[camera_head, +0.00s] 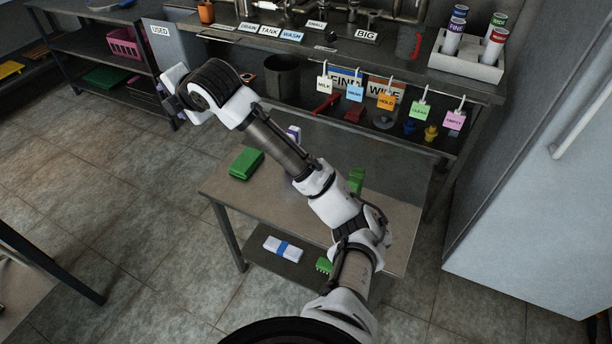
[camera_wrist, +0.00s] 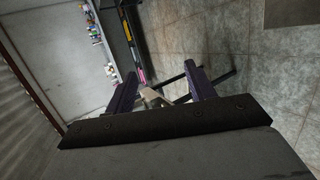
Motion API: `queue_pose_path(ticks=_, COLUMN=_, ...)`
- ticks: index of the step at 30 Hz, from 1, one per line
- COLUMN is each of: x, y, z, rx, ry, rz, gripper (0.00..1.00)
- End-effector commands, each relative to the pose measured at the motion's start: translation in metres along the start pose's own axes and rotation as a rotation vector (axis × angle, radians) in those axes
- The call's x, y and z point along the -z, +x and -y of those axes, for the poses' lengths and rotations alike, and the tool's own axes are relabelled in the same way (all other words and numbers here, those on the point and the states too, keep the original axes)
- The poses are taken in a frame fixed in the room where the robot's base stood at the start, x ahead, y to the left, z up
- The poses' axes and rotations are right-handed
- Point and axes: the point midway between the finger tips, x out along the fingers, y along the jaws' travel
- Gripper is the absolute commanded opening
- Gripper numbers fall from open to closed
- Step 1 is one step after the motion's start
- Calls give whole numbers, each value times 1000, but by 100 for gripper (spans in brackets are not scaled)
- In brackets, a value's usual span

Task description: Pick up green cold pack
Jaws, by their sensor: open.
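A green block-like pack (camera_head: 246,163), which looks like the green cold pack, lies flat on the left part of a low grey table (camera_head: 222,190). A second green object (camera_head: 356,180) stands on the same table, partly hidden behind my arm, so I cannot tell what it is. My gripper (camera_head: 172,88) is up to the left of the table, well apart from the green pack. In the wrist view my gripper (camera_wrist: 161,72) shows its two purple fingers spread with nothing between them. The green pack is not recognisable in the wrist view.
A white pack with a blue band (camera_head: 283,248) and a small green item (camera_head: 323,265) are on the table's lower shelf. Behind is a bench (camera_head: 400,72) with hanging coloured tags and a dark bin (camera_head: 282,76). Open tiled floor (camera_head: 130,190) lies left; a grey cabinet (camera_head: 530,180) stands right.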

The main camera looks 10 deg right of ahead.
Motion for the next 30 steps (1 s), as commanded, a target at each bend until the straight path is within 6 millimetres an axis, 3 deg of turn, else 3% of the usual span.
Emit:
queue_pose_path(ticks=1, x=-46, y=-14, z=34, rx=138, ry=-37, rz=48, gripper=55)
queue_pose_path(ticks=3, x=-93, y=-38, z=85, rx=332, ry=-89, rz=67, gripper=55)
queue_pose_path(ticks=6, x=-145, y=-87, z=153, rx=585, ry=-134, rz=41, gripper=55)
queue_pose_path(ticks=10, x=-184, y=-156, z=220, rx=829, ry=-148, rz=-50, gripper=55)
queue_pose_path(ticks=12, x=-194, y=-187, z=245, rx=914, ry=-145, rz=-102, gripper=55)
queue_pose_path(ticks=15, x=-201, y=-217, z=266, rx=987, ry=-140, rz=-162, gripper=55)
queue_pose_path(ticks=20, x=-202, y=-227, z=287, rx=1022, ry=-135, rz=-204, gripper=55)
queue_pose_path(ticks=30, x=-196, y=-195, z=339, rx=1019, ry=-136, rz=-202, gripper=55)
